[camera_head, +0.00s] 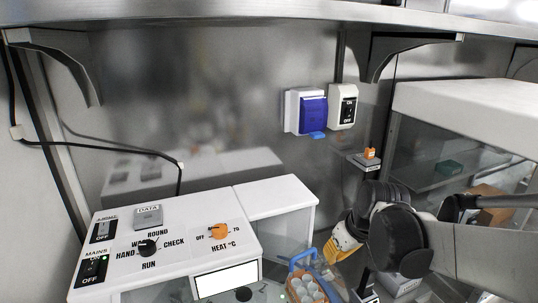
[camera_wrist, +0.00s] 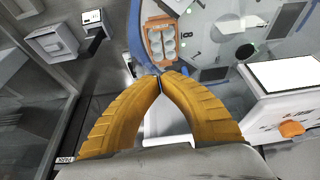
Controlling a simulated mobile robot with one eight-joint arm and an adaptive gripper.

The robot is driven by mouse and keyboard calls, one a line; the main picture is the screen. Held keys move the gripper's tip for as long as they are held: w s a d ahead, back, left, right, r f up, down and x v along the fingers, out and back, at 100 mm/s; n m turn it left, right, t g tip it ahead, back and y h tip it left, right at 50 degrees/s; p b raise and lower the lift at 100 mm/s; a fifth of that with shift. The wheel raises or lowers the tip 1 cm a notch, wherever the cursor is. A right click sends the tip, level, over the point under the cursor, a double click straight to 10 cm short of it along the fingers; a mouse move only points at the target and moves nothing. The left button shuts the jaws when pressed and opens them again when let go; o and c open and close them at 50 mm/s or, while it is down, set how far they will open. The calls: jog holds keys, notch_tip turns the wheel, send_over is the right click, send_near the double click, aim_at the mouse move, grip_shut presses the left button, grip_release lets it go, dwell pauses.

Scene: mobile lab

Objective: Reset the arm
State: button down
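My arm reaches in from the right side of the head view, with its black joint in front of the scene. My gripper (camera_head: 345,244) has yellow fingers that point down and left, next to the white machine. In the wrist view my gripper (camera_wrist: 161,80) shows both yellow fingers with their tips together and nothing between them. The tips appear over the area near an orange rack of white-capped tubes (camera_wrist: 165,42); I cannot tell the height.
The white machine (camera_head: 222,192) with knobs and switches stands at the left. An orange tube rack (camera_head: 308,288) with a blue handle (camera_head: 303,258) sits beside it. A blue-covered socket (camera_head: 313,112) and switch (camera_head: 343,106) are on the wall. A glass-fronted cabinet (camera_head: 470,105) is at the right.

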jog(key=s+f+m+t+b, duration=0.1)
jog(key=s+f+b, duration=0.1)
jog(key=s, duration=0.3)
jog(key=s+f+m+t+h+b, duration=0.1)
jog(key=s+f+b, duration=0.1)
jog(key=s+b, duration=0.2)
jog(key=s+a+f+m+b, duration=0.1)
jog(key=s+f+m+b, duration=0.1)
jog(key=s, duration=0.5)
jog(key=shift+s+t+b, duration=0.1)
jog(key=shift+t+b, duration=0.3)
jog(key=shift+b, duration=0.25)
